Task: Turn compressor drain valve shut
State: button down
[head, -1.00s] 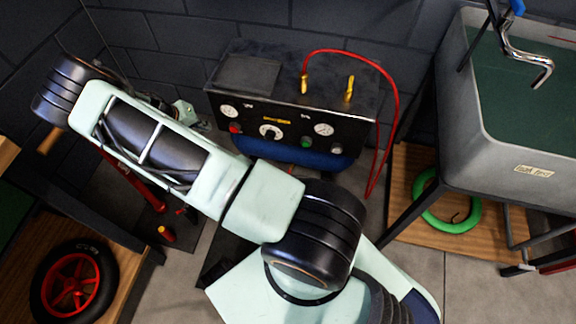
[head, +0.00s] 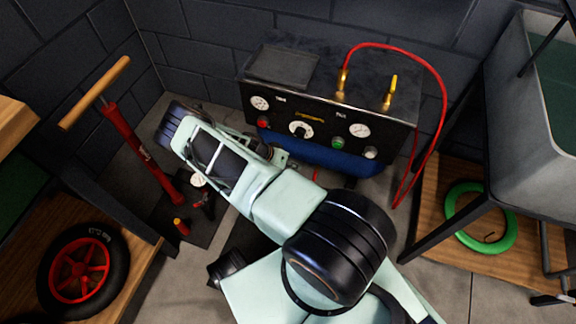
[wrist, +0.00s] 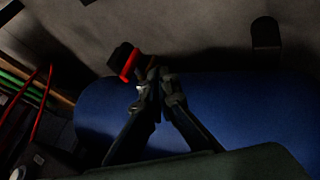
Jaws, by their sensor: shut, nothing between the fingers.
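The compressor shows in the head view with its black control panel (head: 318,128) and blue tank (head: 335,160) below. In the wrist view the blue tank (wrist: 235,105) lies across the middle. My gripper (wrist: 157,80) is shut and empty in front of the tank. A small red part (wrist: 131,64), which looks like the drain valve's lever, is just left of the fingertips, in front of a dark block. I cannot tell whether the fingers touch it. A small red bit (head: 315,175) also shows under the tank in the head view. My arm hides the gripper there.
A red floor pump (head: 140,150) with a wooden handle stands left of my arm. A red hose (head: 440,100) loops off the compressor's right side. A bench with a wheel (head: 82,270) is at left. A grey sink (head: 540,120) stands at right over a green ring (head: 470,240).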

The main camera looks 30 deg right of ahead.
aim_at(315, 174)
jog(key=shift+s+d+f+b, duration=0.15)
jog(key=shift+s+d+f, duration=0.15)
jog(key=shift+s+d, duration=0.55)
jog(key=shift+s+d+f+b, duration=0.15)
jog(key=shift+s+d+f, duration=0.15)
jog(key=shift+s+d, duration=0.55)
jog(key=shift+w+d+r, duration=0.1)
jog(key=shift+t+y+p, duration=0.3)
jog(key=shift+t+p, duration=0.1)
jog(key=shift+p, duration=0.15)
jog(key=shift+s+d+r+m+t+y+p, duration=0.1)
jog(key=shift+m+t+y+p, duration=0.05)
jog(key=shift+t+y+p, duration=0.25)
jog(key=shift+s+d+r+m+t+y+p, duration=0.15)
jog(key=shift+t+y+p, duration=0.15)
jog(key=shift+p, duration=0.15)
